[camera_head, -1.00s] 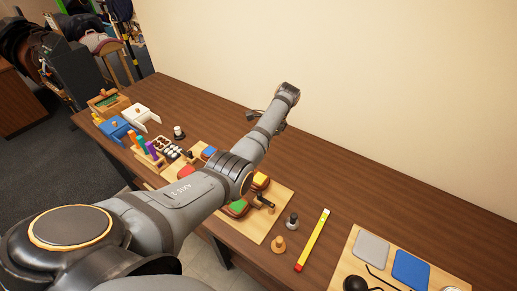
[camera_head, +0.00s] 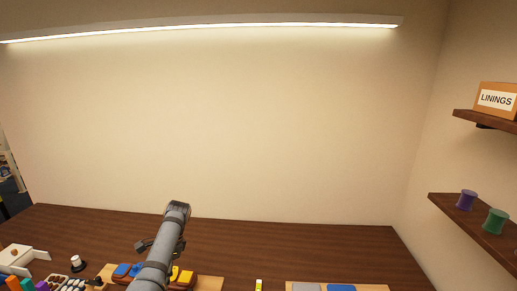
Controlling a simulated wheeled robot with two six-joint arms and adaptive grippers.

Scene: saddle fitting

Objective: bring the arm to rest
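My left arm (camera_head: 165,245) rises from the bottom edge, left of centre, over the table, its wrist end highest against the wall's foot. A small dark part that looks like my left gripper (camera_head: 143,246) shows just left of the forearm. The arm hides most of it, so its fingers and any hold cannot be made out. My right gripper is out of view.
The brown table (camera_head: 300,240) is clear towards the wall. Boards with blue pads (camera_head: 341,287) and yellow blocks (camera_head: 186,277), a white-topped spool (camera_head: 77,262) and a white box (camera_head: 17,256) line the bottom edge. Shelves (camera_head: 470,222) hold spools at right.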

